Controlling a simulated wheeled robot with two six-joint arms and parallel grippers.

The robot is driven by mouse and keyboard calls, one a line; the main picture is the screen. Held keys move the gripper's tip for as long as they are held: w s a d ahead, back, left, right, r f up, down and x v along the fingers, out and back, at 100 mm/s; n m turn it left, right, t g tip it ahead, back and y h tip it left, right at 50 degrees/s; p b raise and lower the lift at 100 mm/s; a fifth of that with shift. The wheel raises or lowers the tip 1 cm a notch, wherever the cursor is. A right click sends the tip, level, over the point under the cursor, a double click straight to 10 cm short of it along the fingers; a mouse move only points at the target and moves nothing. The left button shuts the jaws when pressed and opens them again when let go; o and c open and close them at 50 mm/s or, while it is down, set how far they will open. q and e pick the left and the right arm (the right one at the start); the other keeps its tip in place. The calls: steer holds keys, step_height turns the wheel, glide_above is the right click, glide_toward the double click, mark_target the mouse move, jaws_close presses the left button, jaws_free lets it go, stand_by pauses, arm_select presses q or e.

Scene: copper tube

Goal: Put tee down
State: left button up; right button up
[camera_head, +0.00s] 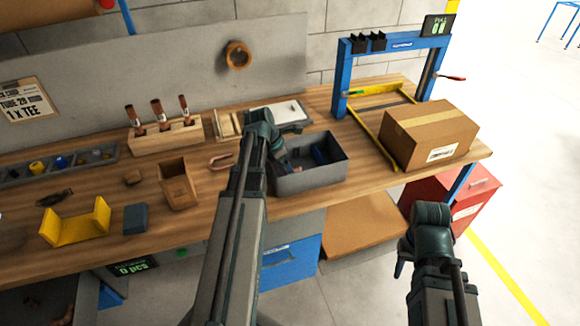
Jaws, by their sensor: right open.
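No tee can be clearly made out. My left arm reaches up over the workbench, and its gripper (288,163) is over or inside the grey bin (312,180) at the bench's front edge. Its fingers are small and dark, so I cannot tell whether they hold anything. My right gripper (400,268) hangs in front of the bench at the lower right, clear of the bench top. It is open, and its own wrist hides most of it. A sign (28,100) reading "1 X TEE" is on the wall at left.
A cardboard box (430,138) stands right of the bin, by a blue frame (343,80). A wooden box (178,183), yellow cradle (75,225), grey block (135,219) and reddish U-shaped piece (220,161) lie left of it. A red cabinet (478,190) stands below right.

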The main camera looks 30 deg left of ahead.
arm_select(q)
steer(key=p+v, duration=1)
steer(key=v, duration=0.1)
steer(key=shift+r, duration=0.3)
steer(key=shift+s, duration=0.1)
steer(key=s+d+m+g+y, duration=0.1)
steer(key=s+d+m, duration=0.3)
steer(key=d+m, duration=0.6)
steer(key=s+d+f+m+g+y, duration=0.1)
steer(key=s+d+m, duration=0.3)
steer(key=d+m, duration=0.7)
steer(key=s+d+m+g+y, duration=0.1)
steer(key=s+d+m, duration=0.3)
steer(key=d+m, duration=0.6)
steer(key=d+y, duration=0.1)
steer(key=d, duration=0.2)
steer(key=shift+d+f+m+g, duration=0.2)
steer(key=shift+f+m+g, duration=0.05)
steer(key=shift+m+g, duration=0.05)
steer(key=shift+f, duration=0.1)
